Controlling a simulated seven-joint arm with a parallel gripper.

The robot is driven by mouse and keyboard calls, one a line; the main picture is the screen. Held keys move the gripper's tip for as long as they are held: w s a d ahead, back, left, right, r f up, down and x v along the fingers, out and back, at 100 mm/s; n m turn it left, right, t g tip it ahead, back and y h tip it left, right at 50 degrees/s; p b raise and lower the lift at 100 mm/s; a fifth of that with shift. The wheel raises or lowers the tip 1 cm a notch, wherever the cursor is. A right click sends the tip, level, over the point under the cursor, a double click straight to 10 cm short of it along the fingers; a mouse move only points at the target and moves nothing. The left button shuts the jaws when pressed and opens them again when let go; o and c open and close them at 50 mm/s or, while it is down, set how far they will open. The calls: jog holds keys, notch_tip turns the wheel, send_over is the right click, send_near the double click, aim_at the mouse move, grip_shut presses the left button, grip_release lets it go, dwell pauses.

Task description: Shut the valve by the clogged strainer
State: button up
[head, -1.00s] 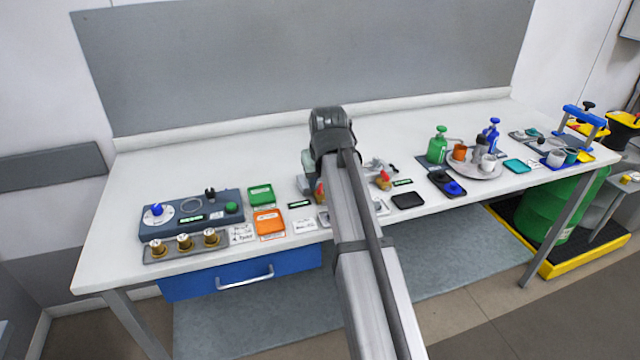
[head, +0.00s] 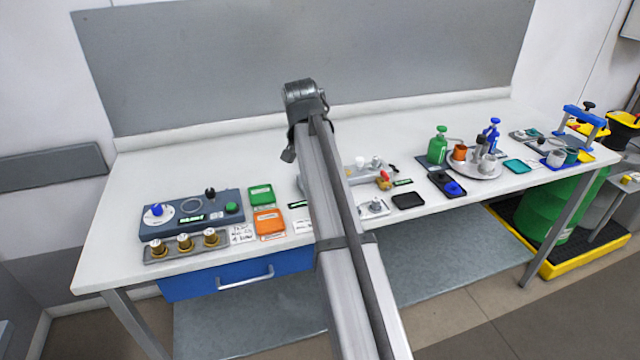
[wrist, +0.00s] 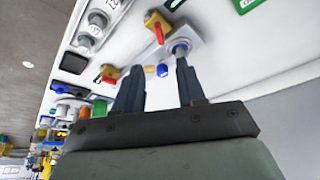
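Two small brass-yellow valves with red handles show in the wrist view. The nearer valve (wrist: 157,27) is above my fingertips, beside a grey cylindrical fitting (wrist: 180,48). The farther valve (wrist: 109,76) is to the left. In the head view the right valve (head: 384,180) is visible; my arm hides the left one. My gripper (wrist: 158,72) is open, its two dark fingers apart with nothing held between them, below the nearer valve in the picture. I cannot tell which strainer is clogged. The head view hides the fingertips.
A blue-grey control box (head: 190,214), green tray (head: 261,194) and orange tray (head: 269,222) lie left. A black tray (head: 408,200), a green pump bottle (head: 437,146) and a round tray (head: 474,172) stand right. The table's back middle is clear.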

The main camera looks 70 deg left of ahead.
jog(key=x, duration=1.2)
jog(key=shift+f, duration=0.3)
jog(key=shift+c, duration=0.3)
grip_shut()
